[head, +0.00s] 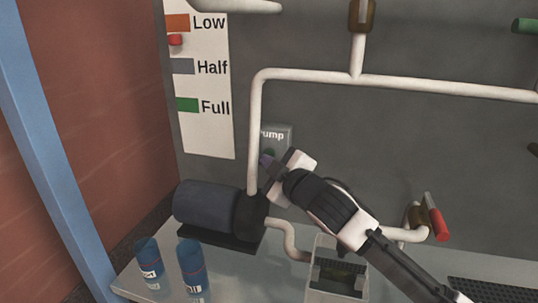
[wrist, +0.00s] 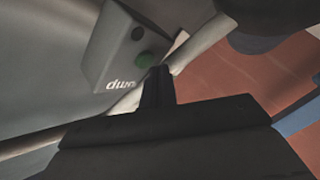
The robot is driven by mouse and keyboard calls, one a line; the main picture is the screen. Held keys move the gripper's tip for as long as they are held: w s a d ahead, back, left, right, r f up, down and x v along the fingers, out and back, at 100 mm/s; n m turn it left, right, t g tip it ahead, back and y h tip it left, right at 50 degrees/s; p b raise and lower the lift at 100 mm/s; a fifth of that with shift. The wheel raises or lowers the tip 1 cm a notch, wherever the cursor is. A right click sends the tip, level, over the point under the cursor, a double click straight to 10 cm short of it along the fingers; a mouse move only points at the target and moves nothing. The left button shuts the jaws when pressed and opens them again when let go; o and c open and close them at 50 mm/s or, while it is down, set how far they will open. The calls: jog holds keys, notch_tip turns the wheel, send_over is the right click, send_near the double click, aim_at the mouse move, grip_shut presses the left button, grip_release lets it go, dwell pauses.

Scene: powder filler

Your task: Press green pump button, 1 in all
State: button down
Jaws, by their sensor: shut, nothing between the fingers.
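The grey pump box (head: 280,133) is mounted on the grey wall, just right of a vertical white pipe. In the wrist view the box (wrist: 112,45) shows its "Pump" lettering, a small dark round spot and the round green button (wrist: 145,60). In the head view the button (head: 269,153) is small and dark green at the box's lower part. My gripper (head: 266,165) is shut and empty, its fingertips just below the button. In the wrist view the fingertips (wrist: 160,72) are right beside the button's edge. I cannot tell whether they touch it.
White pipe (head: 255,130) runs close left of the box. The dark blue pump motor (head: 205,207) stands below. Two blue cans (head: 149,262) (head: 191,262) stand at the front left. A red-handled valve (head: 437,220) is at the right.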

jog(key=shift+w+d, duration=0.15)
jog(key=shift+w, duration=0.35)
dwell(0.6)
dwell(0.3)
jog(key=shift+s+a, duration=0.25)
jog(key=shift+s, duration=0.5)
jog(key=shift+s+a+b, duration=0.25)
jog(key=shift+s+b, duration=0.05)
jog(key=shift+s, duration=0.5)
jog(key=shift+s+a+b, duration=0.25)
jog(key=shift+s+b, duration=0.05)
jog(key=shift+s, duration=0.5)
jog(key=shift+s+a+b, duration=0.25)
jog(key=shift+s+b, duration=0.05)
jog(key=shift+s, duration=0.5)
